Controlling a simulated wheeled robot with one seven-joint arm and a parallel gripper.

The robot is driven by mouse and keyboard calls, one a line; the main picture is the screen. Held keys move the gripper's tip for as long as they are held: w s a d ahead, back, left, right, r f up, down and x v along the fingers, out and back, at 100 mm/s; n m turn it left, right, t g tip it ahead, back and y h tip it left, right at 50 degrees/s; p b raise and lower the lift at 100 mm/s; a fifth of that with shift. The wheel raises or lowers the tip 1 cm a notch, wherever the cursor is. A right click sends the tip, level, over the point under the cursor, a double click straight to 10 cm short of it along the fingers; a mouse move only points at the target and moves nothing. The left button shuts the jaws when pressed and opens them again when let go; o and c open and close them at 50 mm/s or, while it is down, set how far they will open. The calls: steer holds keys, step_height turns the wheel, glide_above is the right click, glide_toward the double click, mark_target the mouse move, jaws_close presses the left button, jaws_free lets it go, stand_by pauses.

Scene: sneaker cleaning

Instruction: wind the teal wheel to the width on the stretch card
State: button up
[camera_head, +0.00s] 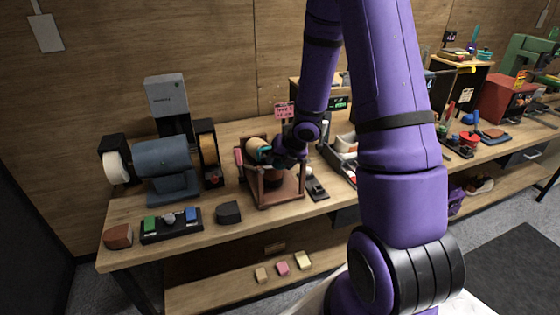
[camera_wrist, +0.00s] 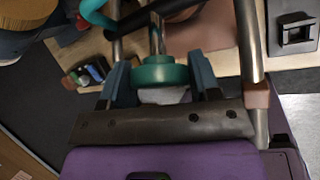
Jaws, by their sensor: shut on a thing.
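The teal wheel (camera_wrist: 160,72) sits in the middle of the wrist view on a metal shaft, between the two fingers of my gripper (camera_wrist: 162,80). The fingers are shut on its rim from both sides. In the head view the stretching frame (camera_head: 277,190) is a brown open stand on the bench, and my gripper (camera_head: 284,158) reaches into its upper part. A teal bit shows beside the gripper there. A pink card (camera_head: 284,110) stands behind the frame; its writing is too small to read, and I cannot tell if it is the stretch card.
A blue-grey machine (camera_head: 166,168) with wheels at its sides stands left of the frame. A black tray with green and blue blocks (camera_head: 171,224) and a dark block (camera_head: 228,212) lie in front. Small blocks (camera_head: 282,268) lie on the lower shelf. A dark tray (camera_head: 343,150) stands close right.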

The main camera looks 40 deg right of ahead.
steer(key=shift+m+t+y, duration=0.4)
steer(key=shift+m+y, duration=0.1)
steer(key=shift+m, duration=0.4)
steer(key=o, duration=0.9)
steer(key=shift+a+n+g+h, duration=0.1)
steer(key=shift+n+g+h, duration=0.55)
steer(key=shift+n, duration=0.55)
steer(key=shift+n+g+h, duration=0.35)
steer(key=shift+n+h, duration=0.8)
steer(key=shift+n, duration=0.15)
